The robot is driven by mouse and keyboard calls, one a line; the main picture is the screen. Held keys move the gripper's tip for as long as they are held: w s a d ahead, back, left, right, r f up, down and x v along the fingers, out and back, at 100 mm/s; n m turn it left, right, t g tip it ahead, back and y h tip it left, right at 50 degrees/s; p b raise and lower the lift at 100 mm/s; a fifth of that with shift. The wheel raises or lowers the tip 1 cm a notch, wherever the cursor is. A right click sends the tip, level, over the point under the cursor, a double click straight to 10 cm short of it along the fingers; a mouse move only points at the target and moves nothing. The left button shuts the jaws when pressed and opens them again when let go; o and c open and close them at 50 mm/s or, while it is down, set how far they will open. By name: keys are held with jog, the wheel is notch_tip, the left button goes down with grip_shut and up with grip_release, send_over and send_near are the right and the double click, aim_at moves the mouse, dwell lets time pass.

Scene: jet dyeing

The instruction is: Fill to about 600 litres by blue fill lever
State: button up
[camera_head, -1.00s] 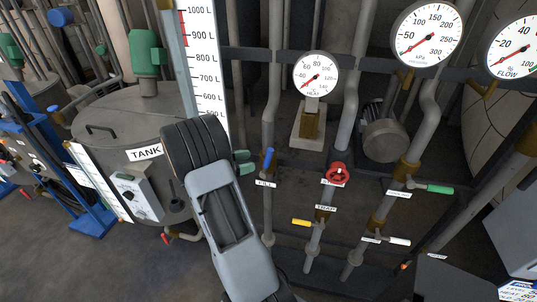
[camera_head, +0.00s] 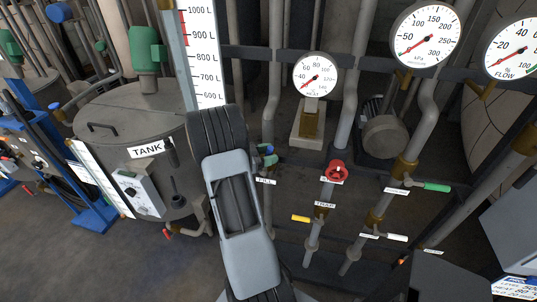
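The blue fill lever (camera_head: 264,148) sits on a vertical pipe just above the FILL label (camera_head: 266,181). Only a bit of its blue handle shows; the rest is hidden by my gripper (camera_head: 267,155). The green fingertips of my gripper are at the lever, and I cannot tell whether they are closed on it. The white level scale (camera_head: 204,50) shows marks from 1000 L down to 600 L; its lower part is behind my arm. A red band lies near the top of the scale. The grey tank (camera_head: 110,115) with the TANK label stands at left.
A red round handle (camera_head: 337,170), a yellow lever (camera_head: 301,219), a green lever (camera_head: 437,187) and a white lever (camera_head: 398,238) are on pipes to the right. A heat dial (camera_head: 316,74), a pressure dial (camera_head: 425,34) and a flow dial (camera_head: 515,48) hang above.

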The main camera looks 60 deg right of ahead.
grip_shut()
dwell(0.4)
